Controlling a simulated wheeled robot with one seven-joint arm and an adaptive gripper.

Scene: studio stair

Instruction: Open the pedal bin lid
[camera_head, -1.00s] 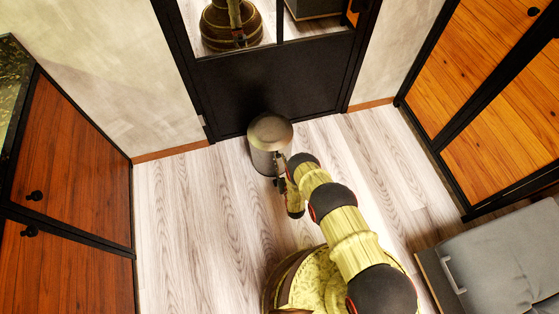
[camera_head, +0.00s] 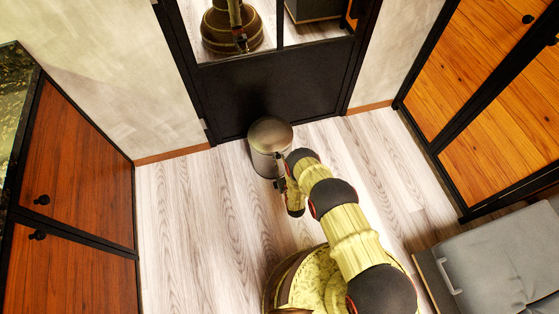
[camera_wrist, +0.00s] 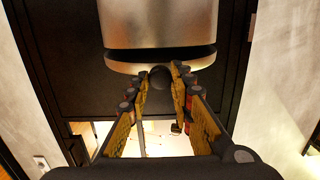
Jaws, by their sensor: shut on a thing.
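The pedal bin (camera_head: 264,162) is a small metal cylinder on the floor by the black door. Its rounded lid (camera_head: 270,133) looks down or nearly so in the head view. In the wrist view the picture is inverted: the bin body (camera_wrist: 160,22) is at the top, a dark band runs below it, and the lid edge (camera_wrist: 125,68) is beneath. A dark round knob (camera_wrist: 160,77) sits at the lid edge. My gripper (camera_wrist: 161,72) is shut on this knob, one finger on each side. In the head view my gripper (camera_head: 280,163) is at the bin's right front side.
The black door (camera_head: 270,88) with glass panes stands close behind the bin. A wooden cabinet (camera_head: 75,180) is on the left and an orange wooden cabinet (camera_head: 480,90) on the right. A grey cushioned seat (camera_head: 505,262) is at the lower right. The plank floor (camera_head: 200,220) left of the bin is clear.

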